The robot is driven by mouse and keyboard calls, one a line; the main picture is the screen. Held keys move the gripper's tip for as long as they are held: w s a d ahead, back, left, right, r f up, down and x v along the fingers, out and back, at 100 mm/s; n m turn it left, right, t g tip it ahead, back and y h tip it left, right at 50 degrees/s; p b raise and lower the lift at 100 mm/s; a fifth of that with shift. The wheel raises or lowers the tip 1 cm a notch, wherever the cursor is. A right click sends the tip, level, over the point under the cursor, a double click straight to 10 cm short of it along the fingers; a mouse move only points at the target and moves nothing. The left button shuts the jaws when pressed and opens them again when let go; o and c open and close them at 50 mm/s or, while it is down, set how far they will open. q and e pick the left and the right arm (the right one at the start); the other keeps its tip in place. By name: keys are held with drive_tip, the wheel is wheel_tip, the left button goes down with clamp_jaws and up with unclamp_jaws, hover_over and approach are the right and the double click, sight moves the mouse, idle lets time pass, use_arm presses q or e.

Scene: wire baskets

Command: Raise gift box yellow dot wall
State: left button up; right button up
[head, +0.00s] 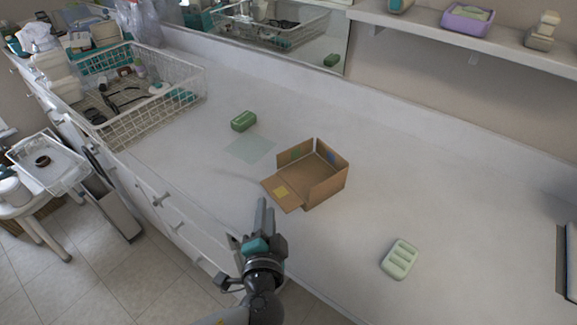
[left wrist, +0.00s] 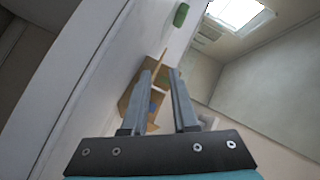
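The gift box (head: 328,186) is an open-topped brown cardboard box on the white counter. Its yellow dot wall (head: 281,191) is folded down and outward, on the side facing my left gripper, with the yellow mark facing up. The other walls stand up; green and blue marks show on inner faces. My left gripper (head: 266,204) is just in front of the lowered wall, near the counter's front edge. In the left wrist view, its fingers (left wrist: 160,72) are apart with nothing held, and the box (left wrist: 154,106) shows between and beyond them. My right gripper is not in view.
A green block (head: 243,121) and a pale translucent sheet (head: 250,149) lie behind the box to the left. A pale green soap dish (head: 400,259) lies to the right. A white wire basket (head: 155,117) with several items stands at the far left. A shelf (head: 480,42) runs above.

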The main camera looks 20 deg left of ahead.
sight(268, 191)
use_arm(q)
drive_tip(key=shift+b+x, duration=0.5)
drive_tip(key=shift+x, duration=1.65)
drive_tip(key=shift+w+a+f, duration=0.1)
drive_tip(key=shift+w+a, duration=0.1)
drive_tip(key=shift+w, duration=0.55)
drive_tip(key=shift+w+a+f+b, duration=0.1)
drive_tip(key=shift+w+b, duration=0.2)
drive_tip(key=shift+b, duration=0.05)
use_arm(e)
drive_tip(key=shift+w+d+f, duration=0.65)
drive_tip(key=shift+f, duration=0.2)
